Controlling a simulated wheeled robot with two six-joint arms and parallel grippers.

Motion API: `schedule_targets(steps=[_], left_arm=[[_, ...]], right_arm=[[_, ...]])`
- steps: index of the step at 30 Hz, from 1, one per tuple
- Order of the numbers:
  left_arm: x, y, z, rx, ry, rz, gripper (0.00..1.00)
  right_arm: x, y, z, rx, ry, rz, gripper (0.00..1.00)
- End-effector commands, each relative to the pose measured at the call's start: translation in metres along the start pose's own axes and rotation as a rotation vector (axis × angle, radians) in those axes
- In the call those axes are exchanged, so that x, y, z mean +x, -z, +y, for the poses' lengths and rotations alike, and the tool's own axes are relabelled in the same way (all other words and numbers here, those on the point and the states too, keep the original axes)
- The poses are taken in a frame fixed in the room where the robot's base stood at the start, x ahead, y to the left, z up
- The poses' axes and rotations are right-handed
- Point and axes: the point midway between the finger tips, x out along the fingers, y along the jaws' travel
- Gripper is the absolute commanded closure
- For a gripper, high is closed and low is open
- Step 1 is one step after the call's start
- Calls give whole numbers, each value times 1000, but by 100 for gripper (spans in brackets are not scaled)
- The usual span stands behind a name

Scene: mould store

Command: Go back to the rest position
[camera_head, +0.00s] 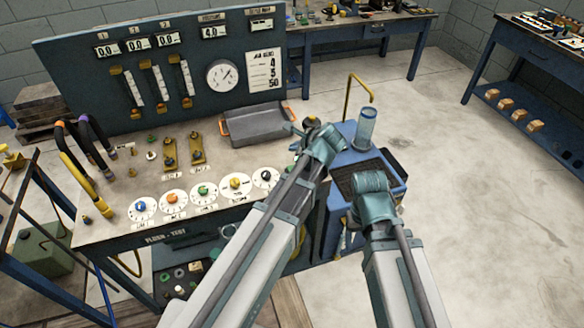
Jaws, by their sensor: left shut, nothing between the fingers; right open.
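My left gripper (301,127) is in the middle of the view, at the right end of the flush-test bench (118,217). It is shut with nothing between its fingers, near the grey tray (258,124). My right gripper (371,186) is further right, in front of the blue cart (395,172) with the dark top. It is open, and its fingers are mostly hidden behind my wrist.
The bench carries dials, yellow valve blocks (169,152), hoses (83,165) and an upright gauge panel (75,70). A clear cylinder (365,128) and a yellow bent pipe (349,95) stand at the cart. Floor (490,230) at right is clear.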

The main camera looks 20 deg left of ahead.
Motion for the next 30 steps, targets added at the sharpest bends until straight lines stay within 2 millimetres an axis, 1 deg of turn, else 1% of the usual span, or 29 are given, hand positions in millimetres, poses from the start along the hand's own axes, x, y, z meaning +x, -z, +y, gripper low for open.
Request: schedule_targets(steps=[7,8,10,11,14,15,17,18,21,24,25,27,30], left_arm=[[0,0,1,-3,-1,1,100],[-1,1,2,-10,-4,4,100],[-5,6,12,-61,-26,21,100],[-8,9,20,-100,-45,33,100],[-25,26,55,-294,-143,84,100],[-34,35,73,-389,-198,105,100],[-48,48,99,-532,-288,126,100],[-58,56,116,-621,-350,134,100],[-84,74,154,-817,-500,130,100],[-106,86,183,-964,-629,104,100],[-112,89,190,-998,-660,95,100],[-123,94,203,-1060,-719,73,100],[-132,98,213,-1112,-771,51,100]], right_arm=[[0,0,0,0,0,0,31],[0,0,0,0,0,0,31],[0,0,0,0,0,0,31],[0,0,0,0,0,0,31],[0,0,0,0,0,0,31],[0,0,0,0,0,0,31],[0,0,0,0,0,0,31],[0,0,0,0,0,0,31],[0,0,0,0,0,0,31],[0,0,0,0,0,0,31],[0,0,0,0,0,0,31],[0,0,0,0,0,0,31],[0,0,0,0,0,0,31]])
